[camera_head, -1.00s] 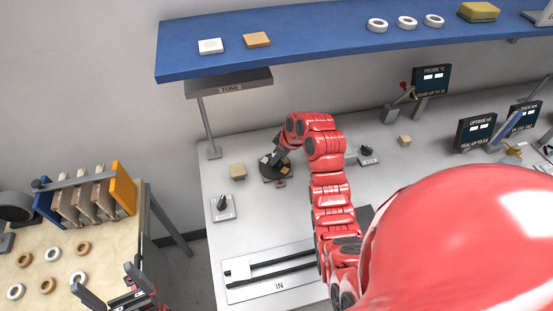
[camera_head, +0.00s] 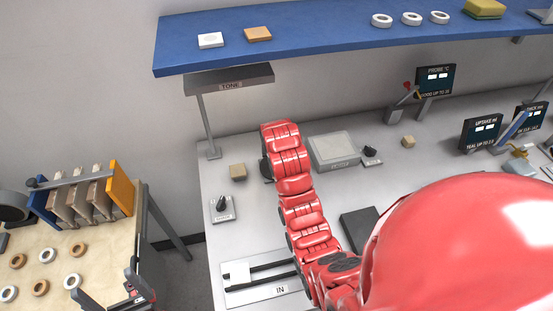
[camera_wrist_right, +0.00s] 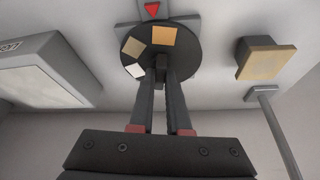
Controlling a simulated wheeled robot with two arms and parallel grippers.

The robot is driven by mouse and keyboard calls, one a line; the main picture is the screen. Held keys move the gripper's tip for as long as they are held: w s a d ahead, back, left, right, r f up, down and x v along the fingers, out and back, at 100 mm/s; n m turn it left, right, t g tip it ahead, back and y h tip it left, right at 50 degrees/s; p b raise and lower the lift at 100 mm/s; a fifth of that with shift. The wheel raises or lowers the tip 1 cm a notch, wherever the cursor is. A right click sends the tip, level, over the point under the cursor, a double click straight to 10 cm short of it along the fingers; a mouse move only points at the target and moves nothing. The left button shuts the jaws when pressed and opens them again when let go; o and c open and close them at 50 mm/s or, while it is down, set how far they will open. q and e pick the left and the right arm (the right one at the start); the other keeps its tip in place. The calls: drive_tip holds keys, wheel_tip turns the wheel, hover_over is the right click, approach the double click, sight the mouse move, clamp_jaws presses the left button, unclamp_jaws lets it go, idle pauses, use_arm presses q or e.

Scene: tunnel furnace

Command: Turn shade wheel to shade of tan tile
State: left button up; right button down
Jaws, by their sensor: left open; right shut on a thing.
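The dark round shade wheel (camera_wrist_right: 182,58) shows in the right wrist view with an orange-tan swatch (camera_wrist_right: 164,36), a beige swatch (camera_wrist_right: 133,47) and a white swatch (camera_wrist_right: 135,70). The orange-tan swatch is the visible one nearest the red pointer triangle (camera_wrist_right: 152,9). My right gripper (camera_wrist_right: 160,76) is shut on the wheel's dark knob; the fingers hide part of the wheel. In the head view my right arm hides nearly all of the wheel. A tan tile (camera_head: 238,171) sits on the bench left of it, also in the wrist view (camera_wrist_right: 268,62). My left gripper (camera_head: 106,288) is open at lower left.
A TONE lamp (camera_head: 229,80) overhangs the bench from a post. A grey box (camera_head: 335,150) stands right of my arm, a small black knob unit (camera_head: 222,207) to its left. White (camera_head: 210,40) and orange-tan (camera_head: 258,34) tiles lie on the blue shelf (camera_head: 330,38).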

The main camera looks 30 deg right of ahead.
drive_tip(key=m, duration=0.1)
drive_tip(key=m+h, duration=0.1)
drive_tip(key=m, duration=0.1)
drive_tip(key=shift+w+a+r+m+g, duration=0.1)
drive_tip(key=shift+w+a+m+g, duration=0.05)
drive_tip(key=shift+m+g, duration=0.2)
drive_tip(key=m+g, duration=0.1)
drive_tip(key=m, duration=0.1)
drive_tip(key=m+g+h+p, duration=0.1)
drive_tip(key=m, duration=0.2)
drive_tip(key=shift+m, duration=0.25)
drive_tip(key=c, duration=0.9)
unclamp_jaws()
